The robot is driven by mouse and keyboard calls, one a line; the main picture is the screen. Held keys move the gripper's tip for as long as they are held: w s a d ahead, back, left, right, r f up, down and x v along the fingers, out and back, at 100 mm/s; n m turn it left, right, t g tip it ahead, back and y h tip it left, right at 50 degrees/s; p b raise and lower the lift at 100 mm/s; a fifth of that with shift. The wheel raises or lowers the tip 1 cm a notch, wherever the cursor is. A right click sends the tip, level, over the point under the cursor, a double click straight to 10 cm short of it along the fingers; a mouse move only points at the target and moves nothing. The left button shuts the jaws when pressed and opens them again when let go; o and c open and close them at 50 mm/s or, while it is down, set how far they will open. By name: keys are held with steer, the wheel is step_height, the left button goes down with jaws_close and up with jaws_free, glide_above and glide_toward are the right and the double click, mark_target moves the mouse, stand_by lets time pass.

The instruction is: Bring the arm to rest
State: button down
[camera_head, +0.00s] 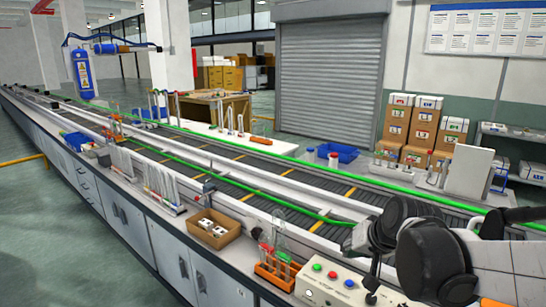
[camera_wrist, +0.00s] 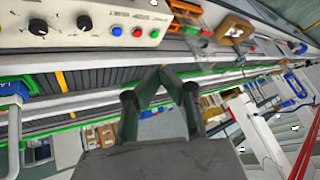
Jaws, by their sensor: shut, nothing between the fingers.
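My gripper (camera_wrist: 160,76) shows at the middle of the wrist view, its two dark fingers angled in to meet at the tips with nothing between them. In the head view my dark arm reaches in from the right, above the near bench and the conveyor. The control box (camera_head: 325,290) with knobs and green, red and blue buttons is partly hidden by the arm at the bottom of the head view. It also shows at the upper left of the wrist view (camera_wrist: 60,38), apart from the fingers.
An orange rack (camera_head: 272,274) with glass tubes and a brown box (camera_head: 205,240) with white pieces stand left of the control box. The conveyor (camera_head: 250,195) with green rails runs behind them. A blue bin (camera_head: 338,154) stands beyond. The aisle floor (camera_head: 60,245) is clear.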

steer(key=s+d+r+n+h, duration=0.1)
steer(key=s+h, duration=0.1)
steer(key=s, duration=1.7)
steer(key=shift+s+d+r+n, duration=0.15)
steer(key=shift+s+r+n, duration=0.1)
steer(key=shift+r+n, duration=0.15)
steer(key=c, duration=2.5)
jaws_free()
